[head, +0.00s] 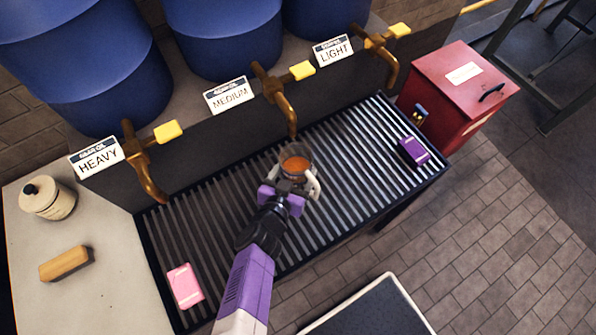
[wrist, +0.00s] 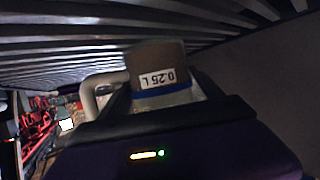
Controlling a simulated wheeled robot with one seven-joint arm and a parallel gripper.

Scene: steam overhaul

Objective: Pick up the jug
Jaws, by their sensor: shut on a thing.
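The jug (head: 295,160) is a small clear vessel with orange-brown liquid inside, at the middle of the slatted grate in the head view. It is below the spout of the middle tap, marked MEDIUM. In the wrist view the jug (wrist: 158,75) shows a "0.25 L" label and a blue band. My gripper (head: 293,180) is shut on the jug, with its pale fingers around the sides. The jug's underside is hidden, so I cannot tell whether it touches the grate.
Brass taps marked HEAVY, MEDIUM and LIGHT line the back below blue barrels (head: 225,35). A pink block (head: 185,286) and a purple block (head: 413,151) lie on the grate (head: 350,185). A red cabinet (head: 462,90) stands right; a brush (head: 66,263) and cream pot (head: 47,198) sit left.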

